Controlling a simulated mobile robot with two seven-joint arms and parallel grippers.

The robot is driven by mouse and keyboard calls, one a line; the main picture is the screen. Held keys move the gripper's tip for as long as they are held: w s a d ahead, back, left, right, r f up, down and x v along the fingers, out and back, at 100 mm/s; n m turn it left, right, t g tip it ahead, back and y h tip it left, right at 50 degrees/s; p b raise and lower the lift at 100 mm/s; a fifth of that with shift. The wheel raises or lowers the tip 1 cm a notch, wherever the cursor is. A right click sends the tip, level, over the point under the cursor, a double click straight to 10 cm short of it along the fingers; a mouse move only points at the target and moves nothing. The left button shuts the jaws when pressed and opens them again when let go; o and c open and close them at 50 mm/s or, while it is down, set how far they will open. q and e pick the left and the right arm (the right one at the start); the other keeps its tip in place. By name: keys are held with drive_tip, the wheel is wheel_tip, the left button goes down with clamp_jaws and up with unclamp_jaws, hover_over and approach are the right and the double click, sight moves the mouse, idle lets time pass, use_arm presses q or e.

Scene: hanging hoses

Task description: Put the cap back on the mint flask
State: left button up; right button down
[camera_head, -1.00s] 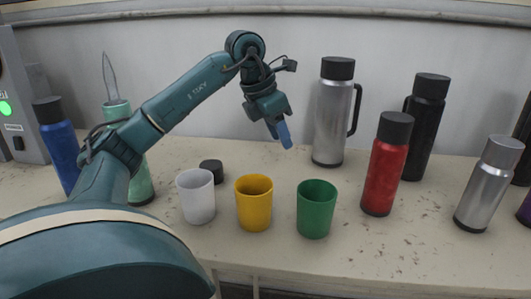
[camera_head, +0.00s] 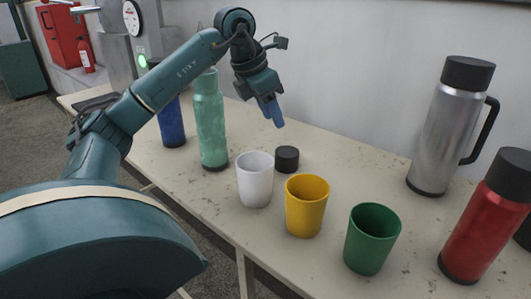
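The mint flask (camera_head: 211,122) stands upright on the table. Its top is close behind my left arm and shows no black cap; the rim is partly hidden. A loose black cap (camera_head: 287,160) lies on the table to the right of the flask, behind the white and yellow cups. My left gripper (camera_head: 272,112) points down in the air above and a little left of the cap in the picture, apart from it. Its blue fingers overlap from this side, so the gap between them cannot be judged; nothing shows held. My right gripper is not in view.
White (camera_head: 255,182), yellow (camera_head: 306,206) and green (camera_head: 371,240) cups stand along the front edge. A blue flask (camera_head: 171,122) is left of the mint one. A steel jug (camera_head: 440,135) and a red flask (camera_head: 484,232) stand at right.

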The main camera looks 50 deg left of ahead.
sight(286, 151)
use_arm(q)
drive_tip(key=shift+s+a, duration=0.1)
drive_tip(key=shift+o, duration=0.2)
drive_tip(key=o, duration=0.3)
drive_tip(key=shift+f, duration=0.1)
drive_tip(key=shift+o, duration=0.7)
drive_tip(key=shift+f, duration=0.35)
drive_tip(key=o, duration=0.5)
drive_tip(key=b+x, duration=0.1)
drive_tip(key=x, duration=0.5)
drive_tip(key=shift+w+f, duration=0.3)
drive_tip(key=shift+w, duration=0.05)
drive_tip(key=shift+c, duration=0.2)
drive_tip(key=shift+f, duration=0.15)
drive_tip(key=shift+f, duration=0.1)
